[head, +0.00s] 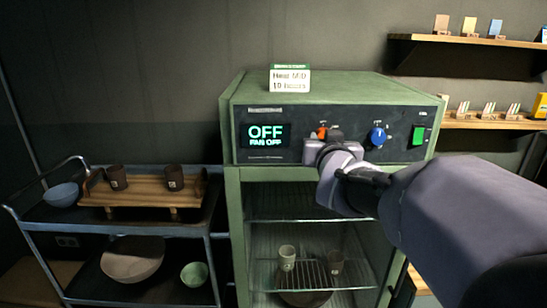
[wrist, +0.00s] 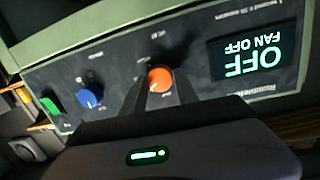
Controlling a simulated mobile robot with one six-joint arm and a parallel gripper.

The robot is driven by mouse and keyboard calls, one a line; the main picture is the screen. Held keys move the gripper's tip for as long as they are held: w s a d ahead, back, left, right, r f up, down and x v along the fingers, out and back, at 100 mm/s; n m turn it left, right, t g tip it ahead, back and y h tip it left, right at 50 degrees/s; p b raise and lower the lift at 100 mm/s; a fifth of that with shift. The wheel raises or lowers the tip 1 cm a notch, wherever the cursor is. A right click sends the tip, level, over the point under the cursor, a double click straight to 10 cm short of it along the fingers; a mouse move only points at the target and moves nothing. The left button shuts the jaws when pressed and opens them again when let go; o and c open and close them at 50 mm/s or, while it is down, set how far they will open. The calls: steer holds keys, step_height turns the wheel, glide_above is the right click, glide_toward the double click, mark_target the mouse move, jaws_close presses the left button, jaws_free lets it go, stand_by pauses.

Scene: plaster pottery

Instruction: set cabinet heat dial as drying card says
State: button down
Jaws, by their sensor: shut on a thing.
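The green drying cabinet (head: 233,190) stands in the middle of the head view. Its dark panel carries a display (head: 265,136) reading "OFF" and "FAN OFF". The orange dial (wrist: 160,79) sits between the fingers of my gripper (wrist: 158,92) in the wrist view, and the gripper is shut on it. The drying card (head: 290,79) stands on the cabinet top and appears to read "Heat MID" and "10 hours". The dial's exact pointer setting is too small to tell.
A blue dial (head: 378,136) and a green switch (head: 418,136) sit right of the orange dial. Cups (head: 287,257) stand inside the cabinet on a rack. A blue trolley (head: 60,217) with pottery stands at the left. Shelves (head: 480,41) hang at the right.

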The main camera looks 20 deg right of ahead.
steer(key=m+y+b, duration=0.1)
steer(key=m+b, duration=0.5)
steer(key=b, duration=0.6)
steer(key=shift+d, duration=0.1)
steer(key=shift+r+m, duration=0.1)
steer(key=shift+m, duration=0.3)
steer(key=c, duration=0.9)
jaws_free()
